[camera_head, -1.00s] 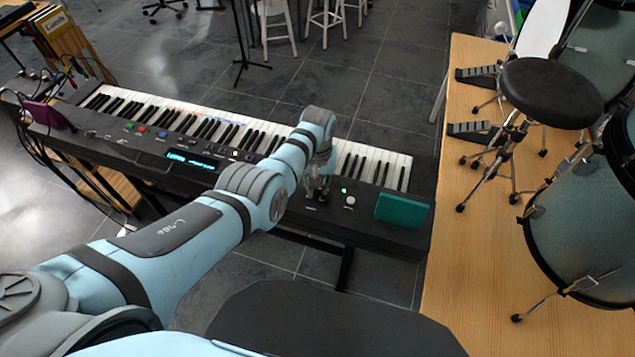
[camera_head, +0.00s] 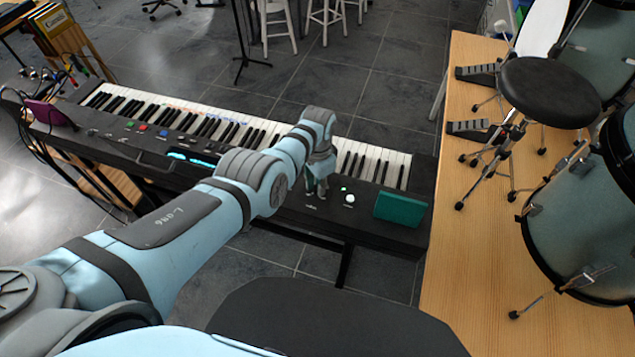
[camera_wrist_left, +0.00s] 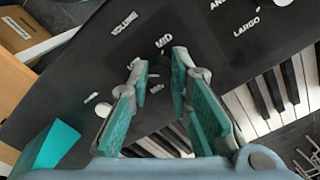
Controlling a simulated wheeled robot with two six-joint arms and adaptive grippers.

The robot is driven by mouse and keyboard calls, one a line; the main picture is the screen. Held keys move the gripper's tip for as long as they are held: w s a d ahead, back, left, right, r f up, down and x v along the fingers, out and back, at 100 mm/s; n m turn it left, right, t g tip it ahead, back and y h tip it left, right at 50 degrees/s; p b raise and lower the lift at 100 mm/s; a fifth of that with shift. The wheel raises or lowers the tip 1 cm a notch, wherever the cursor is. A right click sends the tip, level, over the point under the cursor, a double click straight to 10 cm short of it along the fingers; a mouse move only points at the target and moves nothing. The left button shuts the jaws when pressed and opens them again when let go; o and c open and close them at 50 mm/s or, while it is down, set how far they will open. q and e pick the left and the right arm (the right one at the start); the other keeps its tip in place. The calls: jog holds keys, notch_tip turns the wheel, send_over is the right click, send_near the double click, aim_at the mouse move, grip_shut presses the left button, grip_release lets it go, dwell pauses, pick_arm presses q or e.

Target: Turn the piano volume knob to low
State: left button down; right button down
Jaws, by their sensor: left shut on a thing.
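The black electric piano (camera_head: 285,222) stands across the middle of the head view. My left gripper (camera_head: 316,190) reaches down to its front panel, left of a white round control (camera_head: 349,199). In the left wrist view the gripper (camera_wrist_left: 161,62) has its teal-padded fingertips close together at the panel, shut on the volume knob. The knob itself is mostly hidden between and below the fingers. The printed word VOLUME (camera_wrist_left: 124,24) and the label MID (camera_wrist_left: 164,41) show beside the fingertips. The knob's pointer cannot be made out. My right gripper is not in view.
A teal box (camera_head: 401,209) sits at the panel's right end. The keys (camera_head: 375,165) run behind the gripper. A wooden platform (camera_head: 450,250) with drums and a black stool (camera_head: 551,93) stands at the right. A purple object (camera_head: 48,113) lies at the piano's left end.

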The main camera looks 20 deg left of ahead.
pick_arm(q)
jog(key=shift+m, duration=0.6)
jog(key=c, duration=1.5)
grip_release()
jog(key=shift+o, duration=0.2)
jog(key=shift+w+r, duration=0.1)
jog(key=shift+r, duration=0.45)
notch_tip(320, 180, up, 11)
